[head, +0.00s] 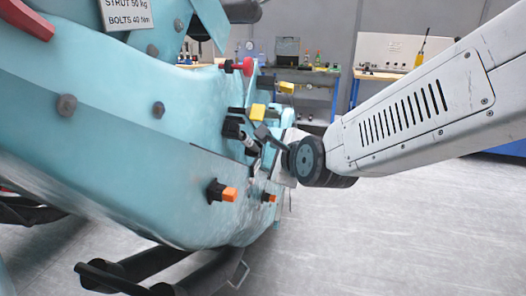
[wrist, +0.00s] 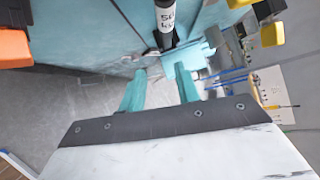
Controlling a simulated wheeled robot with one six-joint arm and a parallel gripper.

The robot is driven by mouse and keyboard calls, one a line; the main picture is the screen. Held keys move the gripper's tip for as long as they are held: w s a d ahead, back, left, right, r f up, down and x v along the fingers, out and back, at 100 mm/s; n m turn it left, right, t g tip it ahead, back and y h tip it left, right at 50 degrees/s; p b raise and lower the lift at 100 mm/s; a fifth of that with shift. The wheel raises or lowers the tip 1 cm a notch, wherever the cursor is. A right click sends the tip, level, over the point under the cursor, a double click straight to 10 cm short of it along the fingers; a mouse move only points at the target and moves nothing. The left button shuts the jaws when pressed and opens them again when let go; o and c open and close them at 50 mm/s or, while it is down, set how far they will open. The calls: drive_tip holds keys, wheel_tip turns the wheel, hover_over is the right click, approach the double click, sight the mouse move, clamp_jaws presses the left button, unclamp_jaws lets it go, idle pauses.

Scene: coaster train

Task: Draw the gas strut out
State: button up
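The gas strut (wrist: 166,18) is a dark cylinder with a white label, entering from the top of the wrist view. Its lower end meets a dark bracket. In the head view a small dark cylinder (head: 233,128) on the car's side looks like the same strut. The strut lies just beyond the fingertips, roughly in line with the gap. In the head view my gripper (head: 263,152) is beside the car, small and partly hidden among dark fittings; contact cannot be told.
The turquoise coaster car (head: 140,170) fills the left. Orange-tipped pins (head: 222,192), yellow handles (head: 257,111) and a red knob (head: 247,66) stick out near the strut. A workbench (head: 308,92) stands behind. Grey floor (head: 390,235) at the right is clear.

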sight(253, 146)
drive_tip(key=w+a+m, duration=0.1)
drive_tip(key=w, duration=0.2)
drive_tip(key=w+a+f+m+t, duration=0.1)
drive_tip(key=w+a, duration=0.1)
drive_tip(key=w, duration=0.1)
drive_tip(key=w+a+f+m, duration=0.1)
drive_tip(key=w, duration=0.2)
drive_tip(key=shift+a+m+t, duration=0.3)
drive_tip(key=shift+a+t, duration=0.1)
clamp_jaws()
drive_tip(key=c, duration=0.6)
unclamp_jaws()
drive_tip(key=shift+s+d, duration=0.1)
drive_tip(key=shift+d, duration=0.05)
clamp_jaws()
